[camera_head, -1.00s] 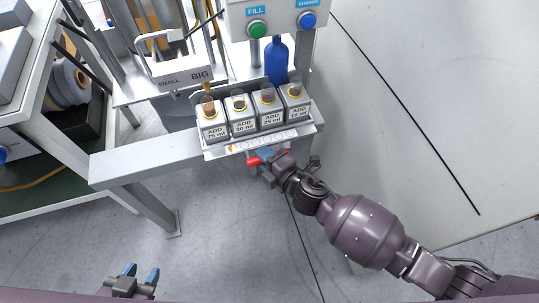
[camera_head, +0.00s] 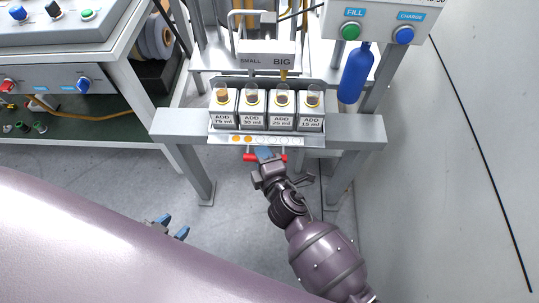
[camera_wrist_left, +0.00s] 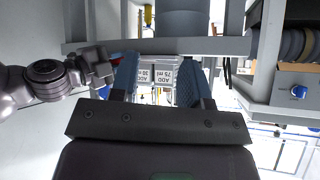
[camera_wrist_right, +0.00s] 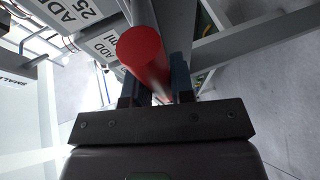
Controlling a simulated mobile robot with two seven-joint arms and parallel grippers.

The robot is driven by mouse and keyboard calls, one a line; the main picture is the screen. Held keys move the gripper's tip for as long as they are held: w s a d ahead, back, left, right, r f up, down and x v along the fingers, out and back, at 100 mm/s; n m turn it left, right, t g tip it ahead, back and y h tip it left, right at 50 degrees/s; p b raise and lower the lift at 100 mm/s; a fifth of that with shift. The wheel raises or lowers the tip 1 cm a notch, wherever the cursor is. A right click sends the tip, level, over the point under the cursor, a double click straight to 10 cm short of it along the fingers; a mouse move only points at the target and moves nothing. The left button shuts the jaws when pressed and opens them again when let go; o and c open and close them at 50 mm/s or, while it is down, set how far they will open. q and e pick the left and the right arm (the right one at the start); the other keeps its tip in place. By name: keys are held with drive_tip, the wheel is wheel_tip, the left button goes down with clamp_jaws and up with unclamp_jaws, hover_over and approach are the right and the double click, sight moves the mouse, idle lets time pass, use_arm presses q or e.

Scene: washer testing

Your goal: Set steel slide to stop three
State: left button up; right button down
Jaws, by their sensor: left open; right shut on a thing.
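The steel slide (camera_head: 217,137) is a metal carriage on the frame's crossbar. A red handle (camera_head: 250,157) sits below the strip and also shows large in the right wrist view (camera_wrist_right: 140,50). My right gripper (camera_head: 264,155) is shut on the red handle. My left gripper (camera_head: 167,228) is open and empty, low and apart from the frame. The handle's middle is hidden by my fingers.
A SMALL/BIG dispenser (camera_head: 267,53) stands behind the bottles, its brass nozzle near the 25 ml bottle. A blue bottle (camera_head: 355,75) is at the right, under the FILL/CHARGE panel (camera_head: 378,20). The crossbar (camera_head: 355,131) is bare at both ends. A control bench (camera_head: 60,80) stands at left.

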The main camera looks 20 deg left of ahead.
drive_tip(key=c, duration=1)
unclamp_jaws()
use_arm(q)
drive_tip(key=shift+s+f, duration=0.15)
drive_tip(key=shift+f, duration=0.05)
use_arm(e)
drive_tip(key=shift+d, duration=0.1)
drive_tip(key=shift+s+d+r, duration=0.15)
drive_tip(key=shift+s+d, duration=0.1)
use_arm(q)
drive_tip(key=shift+s+a+r+n+p, duration=0.25)
drive_tip(key=shift+s+r+n+p, duration=0.2)
drive_tip(key=shift+p, duration=1)
use_arm(e)
drive_tip(key=shift+v, duration=5)
